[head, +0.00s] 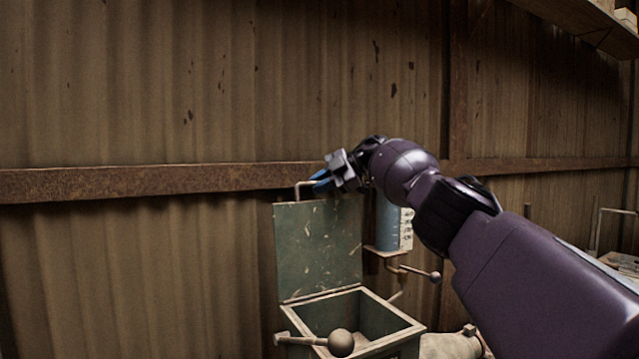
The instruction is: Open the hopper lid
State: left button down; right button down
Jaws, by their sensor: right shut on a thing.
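The hopper lid (318,247) is a worn green panel standing upright at the back edge of the hopper. The hopper (408,329) is a green box with a pale rim, and its open top shows its inside. A pale bent handle (298,187) sticks up at the lid's top edge. My right gripper (322,181) is at this handle, with its blue fingertips shut on it. The exact contact is small and partly hidden by the gripper. My left gripper is not in view.
A blue cylinder with a marked scale (388,228) is on the wall right of the lid, with a lever (420,273) below it. A ball-ended lever (340,342) crosses the hopper's front. A corrugated wall with a rusty rail (150,181) stands close behind.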

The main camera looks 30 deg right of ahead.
jog(key=c, duration=1.2)
grip_release()
jog(key=shift+f, duration=0.1)
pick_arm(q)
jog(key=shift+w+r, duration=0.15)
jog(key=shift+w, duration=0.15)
pick_arm(e)
jog(key=shift+o, duration=0.2)
jog(key=shift+s+d+r, duration=0.15)
jog(key=shift+r, duration=0.05)
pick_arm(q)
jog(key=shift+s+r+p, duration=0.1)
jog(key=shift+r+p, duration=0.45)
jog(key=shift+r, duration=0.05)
pick_arm(e)
jog(key=v, duration=1)
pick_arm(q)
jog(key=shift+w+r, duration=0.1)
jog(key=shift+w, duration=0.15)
pick_arm(e)
jog(key=shift+d, duration=0.1)
